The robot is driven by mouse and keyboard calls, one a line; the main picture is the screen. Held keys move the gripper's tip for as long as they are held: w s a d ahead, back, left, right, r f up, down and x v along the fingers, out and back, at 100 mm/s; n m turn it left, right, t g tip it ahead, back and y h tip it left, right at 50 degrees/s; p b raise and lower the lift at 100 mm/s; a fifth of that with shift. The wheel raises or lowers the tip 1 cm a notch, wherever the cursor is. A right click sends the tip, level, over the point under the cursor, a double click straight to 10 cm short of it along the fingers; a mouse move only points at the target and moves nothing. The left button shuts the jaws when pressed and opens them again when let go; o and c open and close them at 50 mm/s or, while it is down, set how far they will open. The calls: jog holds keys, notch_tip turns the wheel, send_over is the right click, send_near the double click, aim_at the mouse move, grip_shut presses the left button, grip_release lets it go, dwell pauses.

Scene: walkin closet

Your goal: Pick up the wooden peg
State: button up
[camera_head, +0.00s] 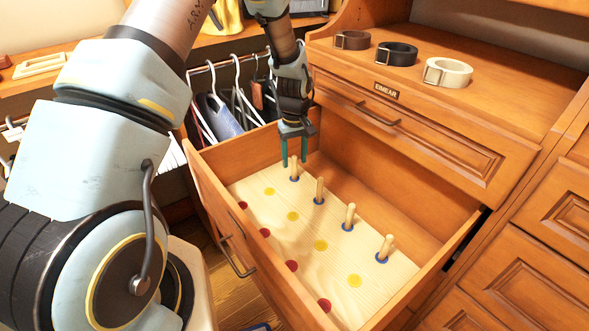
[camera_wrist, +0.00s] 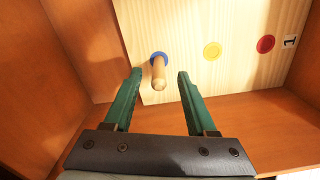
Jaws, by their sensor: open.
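Several wooden pegs stand upright in blue-ringed spots on a pale board (camera_head: 318,249) inside an open drawer. The farthest peg (camera_head: 294,169) is nearest my gripper (camera_head: 294,163), and the same peg shows in the wrist view (camera_wrist: 159,73). The other pegs are the second (camera_head: 319,190), the third (camera_head: 349,216) and the nearest one (camera_head: 386,247). My gripper is open and points down over the far end of the board. In the wrist view its green fingers (camera_wrist: 156,88) lie on either side of the peg's line, with a gap to the peg on both sides.
The drawer walls (camera_head: 243,259) surround the board closely. Yellow and red spots beside the pegs are empty. Belts (camera_head: 447,72) lie on the cabinet top at right. Hangers with clothes (camera_head: 222,113) hang behind the drawer at left.

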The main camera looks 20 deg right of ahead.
aim_at(294, 165)
jog(key=shift+w+d+f+p, duration=0.15)
jog(key=shift+f+p, duration=0.3)
jog(key=shift+f, duration=1.25)
jog(key=shift+c, duration=0.4)
grip_shut()
